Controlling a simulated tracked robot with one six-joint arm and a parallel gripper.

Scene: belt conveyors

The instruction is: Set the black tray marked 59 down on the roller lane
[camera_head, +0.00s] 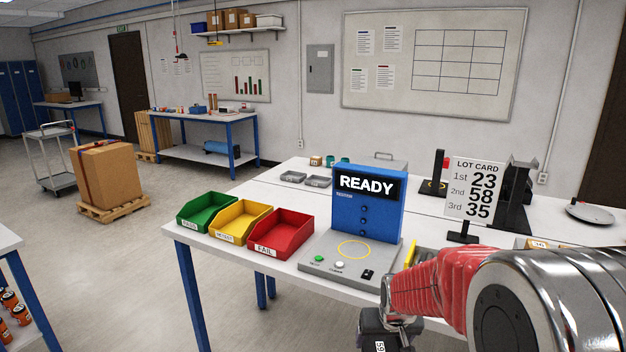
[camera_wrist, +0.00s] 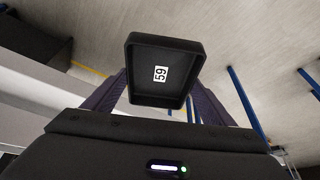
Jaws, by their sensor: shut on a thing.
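The black tray marked 59 (camera_wrist: 150,92) is a small dark rectangular tray with raised rims and a white label inside its floor. In the wrist view it sits between the two fingers of my gripper, which is shut on it. In the head view my gripper (camera_head: 386,322) is low at the bottom, in front of the white table's edge. Part of the tray with its 59 label (camera_head: 380,347) shows there, cut off by the frame's bottom edge. The tray is held clear of the floor. I cannot make out the roller lane in either view.
The white table (camera_head: 230,222) holds green (camera_head: 207,212), yellow (camera_head: 240,221) and red bins (camera_head: 281,233), a blue READY station (camera_head: 367,213) and a lot card (camera_head: 474,187) reading 23, 58, 35. A wrapped carton (camera_head: 107,172) stands on a pallet.

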